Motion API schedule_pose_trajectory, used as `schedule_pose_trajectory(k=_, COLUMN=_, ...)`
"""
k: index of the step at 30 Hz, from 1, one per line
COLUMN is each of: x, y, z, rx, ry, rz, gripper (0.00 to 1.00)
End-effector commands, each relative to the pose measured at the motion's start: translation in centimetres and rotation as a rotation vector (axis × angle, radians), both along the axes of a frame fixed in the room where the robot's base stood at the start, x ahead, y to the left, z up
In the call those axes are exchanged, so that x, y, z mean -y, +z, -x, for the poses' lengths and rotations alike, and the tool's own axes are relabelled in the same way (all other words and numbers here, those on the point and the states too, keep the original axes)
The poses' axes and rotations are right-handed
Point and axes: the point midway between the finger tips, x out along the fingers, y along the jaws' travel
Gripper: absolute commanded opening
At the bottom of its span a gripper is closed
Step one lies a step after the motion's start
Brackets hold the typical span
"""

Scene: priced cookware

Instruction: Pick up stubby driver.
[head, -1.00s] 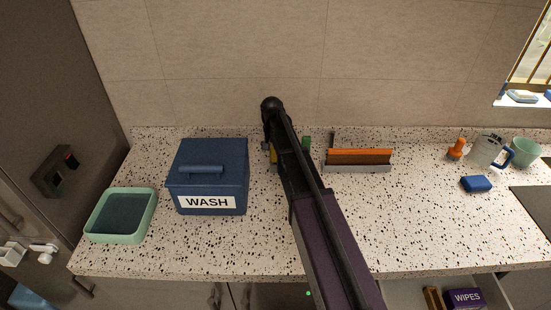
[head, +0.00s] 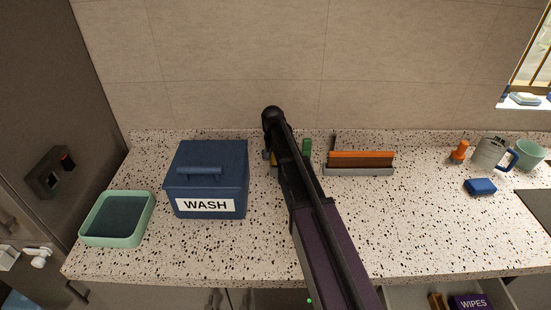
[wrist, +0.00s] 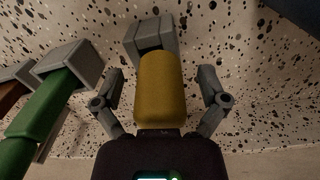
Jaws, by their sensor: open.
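A short, thick yellow handle with a grey block-shaped end (wrist: 158,90), seemingly the stubby driver, lies between my gripper's fingers in the wrist view. My gripper (wrist: 160,84) is open, with one finger on each side of the handle and visible gaps to both.
A blue WASH box (head: 207,180) and a green tray (head: 86,232) stand left. An orange-and-grey long piece (head: 360,171) lies right of my arm. An orange-handled piece (head: 460,150), pitcher (head: 489,152), mint cup (head: 530,154) and blue sponge (head: 480,187) stand right. The front middle counter is clear.

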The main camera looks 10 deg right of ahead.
Motion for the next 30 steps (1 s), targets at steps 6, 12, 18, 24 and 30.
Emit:
schedule_pose_trajectory(k=6, x=0.03, y=0.00, z=0.00, rx=0.000, ry=0.000, rz=0.000, gripper=0.57)
schedule_pose_trajectory(k=12, x=0.04, y=-0.01, z=0.00, rx=0.000, ry=0.000, rz=0.000, gripper=0.00)
schedule_pose_trajectory(k=18, x=0.05, y=0.00, z=0.00, rx=0.000, ry=-0.001, rz=0.000, gripper=0.00)
schedule_pose_trajectory(k=24, x=0.05, y=0.04, z=0.00, rx=0.000, ry=-0.001, rz=0.000, gripper=0.00)
schedule_pose_trajectory(k=30, x=0.06, y=0.50, z=-0.01, rx=0.000, ry=-0.001, rz=0.000, gripper=0.00)
